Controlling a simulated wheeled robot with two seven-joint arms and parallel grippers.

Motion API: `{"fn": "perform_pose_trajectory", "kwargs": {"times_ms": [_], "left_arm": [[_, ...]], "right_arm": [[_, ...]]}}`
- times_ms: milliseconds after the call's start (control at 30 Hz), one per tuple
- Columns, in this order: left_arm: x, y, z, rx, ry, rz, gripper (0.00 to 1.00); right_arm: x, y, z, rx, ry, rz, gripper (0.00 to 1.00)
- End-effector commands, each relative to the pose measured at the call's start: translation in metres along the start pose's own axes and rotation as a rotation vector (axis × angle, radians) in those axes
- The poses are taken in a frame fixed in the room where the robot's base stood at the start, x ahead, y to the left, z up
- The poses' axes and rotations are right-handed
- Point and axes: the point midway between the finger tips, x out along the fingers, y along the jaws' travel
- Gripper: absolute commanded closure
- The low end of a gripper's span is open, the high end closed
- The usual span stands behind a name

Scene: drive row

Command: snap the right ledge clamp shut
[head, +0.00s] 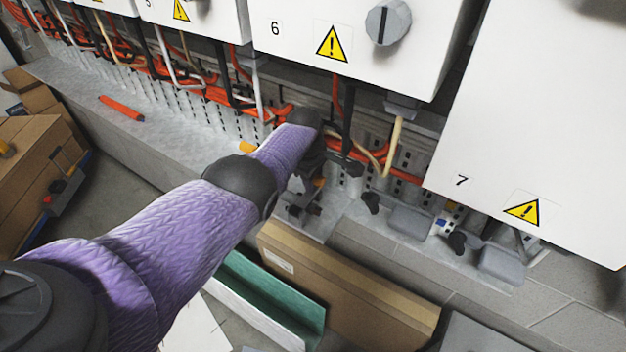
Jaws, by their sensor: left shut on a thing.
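My left arm reaches across the middle of the head view, and its gripper (314,184) points down at the ledge below cabinet 6. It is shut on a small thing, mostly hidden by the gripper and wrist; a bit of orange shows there. Dark clamp-like parts (297,212) lie on the ledge just below it. Farther right on the ledge are a grey block (410,221) with a black knob-like part (370,202) and another grey block (499,264) with a black part (458,242). I cannot tell which is the right ledge clamp or whether it is closed. My right gripper is out of view.
White cabinets 6 (300,55) and 7 (540,120) overhang the ledge. Orange, black and cream cables (393,147) hang behind the gripper. An orange bar (121,108) lies on the left ledge. Below are a cardboard box (350,300) and a green channel (265,295).

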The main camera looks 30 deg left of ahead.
Motion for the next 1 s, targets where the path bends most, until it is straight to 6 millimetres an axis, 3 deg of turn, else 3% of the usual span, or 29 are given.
{"fn": "perform_pose_trajectory", "kwargs": {"times_ms": [100, 667, 700, 833, 1000], "left_arm": [[0.0081, -0.0045, 0.0006, -0.001, -0.002, -0.011, 1.00], [0.0105, -0.0054, 0.0013, -0.001, -0.004, -0.014, 1.00], [0.0106, -0.0054, 0.0014, -0.001, -0.004, -0.014, 0.58], [0.0106, -0.0056, 0.0015, -0.001, -0.004, -0.015, 0.31], [0.0107, -0.0058, 0.0015, -0.001, -0.005, -0.017, 0.27]], "right_arm": [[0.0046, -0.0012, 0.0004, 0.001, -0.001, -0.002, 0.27], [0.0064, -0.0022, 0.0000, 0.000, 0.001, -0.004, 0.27], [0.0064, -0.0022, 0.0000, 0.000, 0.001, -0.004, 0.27], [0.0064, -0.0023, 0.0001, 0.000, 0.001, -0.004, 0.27], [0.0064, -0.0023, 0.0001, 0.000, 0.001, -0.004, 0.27]]}}
